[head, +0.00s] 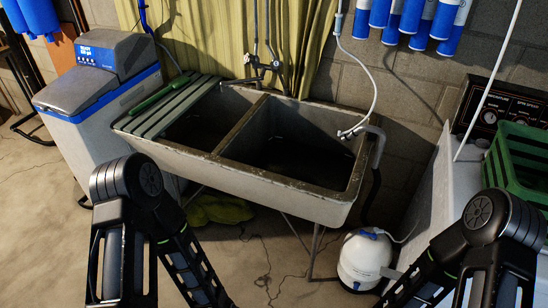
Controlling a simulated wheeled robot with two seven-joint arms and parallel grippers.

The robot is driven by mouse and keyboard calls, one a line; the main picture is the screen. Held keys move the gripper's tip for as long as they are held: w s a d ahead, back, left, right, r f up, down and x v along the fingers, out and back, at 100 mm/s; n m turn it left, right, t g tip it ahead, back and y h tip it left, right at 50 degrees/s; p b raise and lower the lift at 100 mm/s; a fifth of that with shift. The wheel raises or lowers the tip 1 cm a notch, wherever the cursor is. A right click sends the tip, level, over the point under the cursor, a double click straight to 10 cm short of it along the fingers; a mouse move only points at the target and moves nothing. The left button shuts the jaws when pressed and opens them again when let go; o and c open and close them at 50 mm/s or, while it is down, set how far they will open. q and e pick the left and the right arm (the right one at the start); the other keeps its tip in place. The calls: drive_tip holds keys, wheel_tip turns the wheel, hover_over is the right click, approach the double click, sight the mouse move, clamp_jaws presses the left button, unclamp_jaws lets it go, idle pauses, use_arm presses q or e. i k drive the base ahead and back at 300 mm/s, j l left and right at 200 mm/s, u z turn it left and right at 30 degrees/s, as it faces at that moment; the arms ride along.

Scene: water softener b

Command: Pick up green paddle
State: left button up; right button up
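The green paddle (160,93) is a long, thin green piece. It lies slantwise on the grey-green slatted drainboard (150,122) over the left end of the double sink (265,170). Nothing covers it in the head view. My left arm comes in at the lower left and my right arm at the lower right. Both are in front of the sink and apart from the paddle. Both grippers are outside the picture.
A grey water softener (85,85) with a blue band stands left of the sink. A faucet (262,66) rises behind it. A white tank (362,258) is on the floor below right. A green crate (520,160) sits on the white washer (440,190) at right.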

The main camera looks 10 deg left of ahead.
sight(179, 82)
drive_tip(key=i+j+z, duration=0.25)
drive_tip(key=j, duration=1.25)
drive_tip(key=j+z, duration=0.3)
drive_tip(key=j, duration=1.15)
